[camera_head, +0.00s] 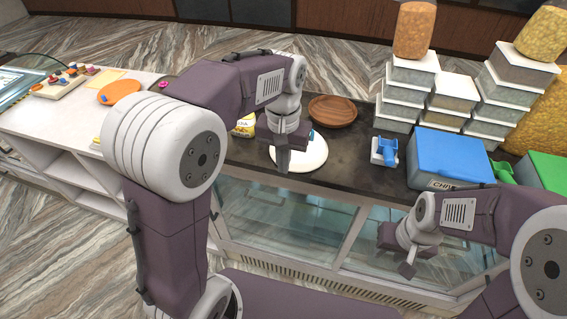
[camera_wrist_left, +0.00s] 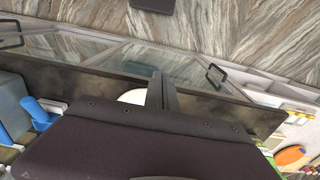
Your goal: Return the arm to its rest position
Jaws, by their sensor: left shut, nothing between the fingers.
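My left arm comes in from the left in the head view and reaches over the counter. Its gripper (camera_head: 283,162) points down over the white round plate (camera_head: 312,155), with its fingers together and nothing between them. Whether it touches the plate cannot be told. In the left wrist view the closed fingers (camera_wrist_left: 162,92) stand in front of part of the plate (camera_wrist_left: 132,97). My right gripper (camera_head: 408,268) hangs at the lower right, in front of the glass counter front; its fingers are too small to judge.
A brown wooden bowl (camera_head: 333,109) stands behind the plate. Stacked clear boxes (camera_head: 401,93), a blue-lidded box (camera_head: 449,156) and a blue scoop (camera_head: 388,149) are on the right. An orange disc (camera_head: 119,91) lies on the white counter (camera_head: 40,118) at left. Floor shows beyond.

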